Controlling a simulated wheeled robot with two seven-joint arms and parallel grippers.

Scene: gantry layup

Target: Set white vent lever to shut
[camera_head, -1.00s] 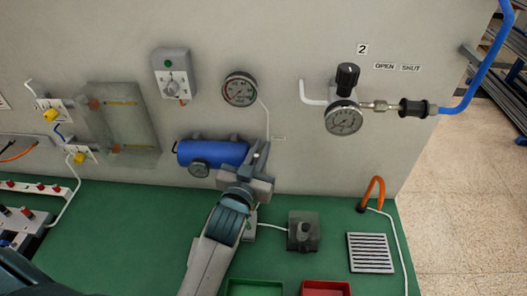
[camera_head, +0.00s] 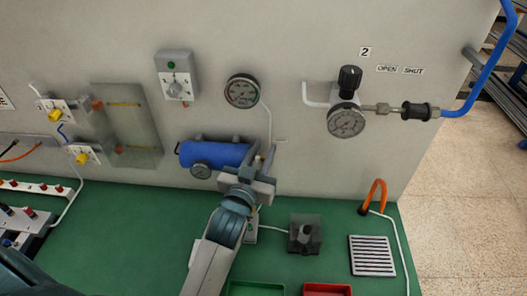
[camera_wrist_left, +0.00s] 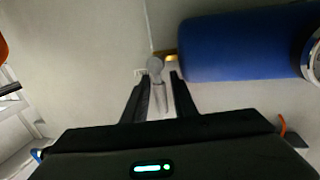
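The light grey-white vent lever (camera_wrist_left: 157,84) has a rounded head and shows in the left wrist view by a brass fitting at the end of the blue tank (camera_wrist_left: 240,45). My left gripper (camera_wrist_left: 160,82) has its fingers on either side of the lever, with gaps showing; contact cannot be made out. In the head view, my left gripper (camera_head: 262,152) is at the right end of the blue tank (camera_head: 215,153), and the fingers hide the lever there. My right gripper is not in view.
OPEN and SHUT labels (camera_head: 400,70) are on the wall above a black inline fitting (camera_head: 417,111) and a regulator gauge (camera_head: 346,120). A dark box (camera_head: 305,236), a green tray (camera_head: 256,286) and a red tray (camera_head: 327,289) are on the green bench.

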